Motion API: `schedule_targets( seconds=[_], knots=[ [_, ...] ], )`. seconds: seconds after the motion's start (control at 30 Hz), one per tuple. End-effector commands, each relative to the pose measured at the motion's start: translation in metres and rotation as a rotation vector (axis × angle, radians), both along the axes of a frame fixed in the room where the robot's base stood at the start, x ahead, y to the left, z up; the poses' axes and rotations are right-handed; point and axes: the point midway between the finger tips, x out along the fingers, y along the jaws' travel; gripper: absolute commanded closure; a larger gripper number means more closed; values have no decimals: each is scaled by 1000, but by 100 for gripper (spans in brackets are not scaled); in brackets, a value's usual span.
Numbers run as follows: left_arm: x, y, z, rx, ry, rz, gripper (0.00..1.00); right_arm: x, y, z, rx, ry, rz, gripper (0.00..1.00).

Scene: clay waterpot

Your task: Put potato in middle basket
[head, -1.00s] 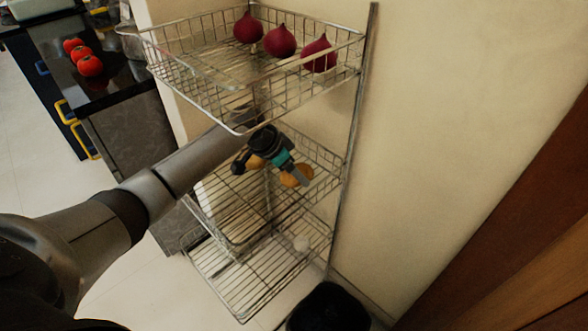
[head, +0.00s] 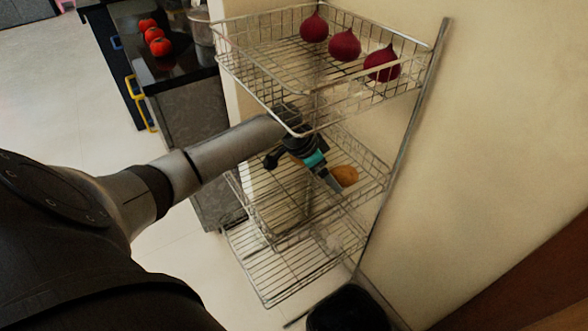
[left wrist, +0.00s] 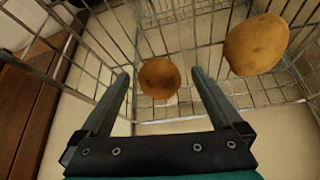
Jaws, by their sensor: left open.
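A brown potato (head: 345,175) lies in the middle basket (head: 378,178) of a wire rack, beside my left gripper (head: 334,184) in the head view. The left wrist view shows two potatoes on the wire floor. One potato (left wrist: 159,78) appears between the tips of my open left gripper (left wrist: 160,88), with no clear contact. The other potato (left wrist: 256,44) lies to the right, outside the fingers. In the head view the second potato is hidden, and my left arm reaches in under the top basket. My right gripper is not in view.
The top basket (head: 262,82) holds three red onions (head: 345,45) close above my left arm. A lower wire basket (head: 275,282) is underneath. A wall stands right of the rack, a black bin (head: 347,308) below. Red tomatoes (head: 154,35) sit on a dark counter at left.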

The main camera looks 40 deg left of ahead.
Motion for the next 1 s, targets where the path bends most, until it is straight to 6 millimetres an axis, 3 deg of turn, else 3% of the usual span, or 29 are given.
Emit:
schedule_targets(
  seconds=[0.5,1.0],
  knots=[
    [-64,37,0,2,3,0,0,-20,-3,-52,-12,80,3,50],
    [-76,44,0,0,-1,-1,0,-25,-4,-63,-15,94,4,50]
  ],
)
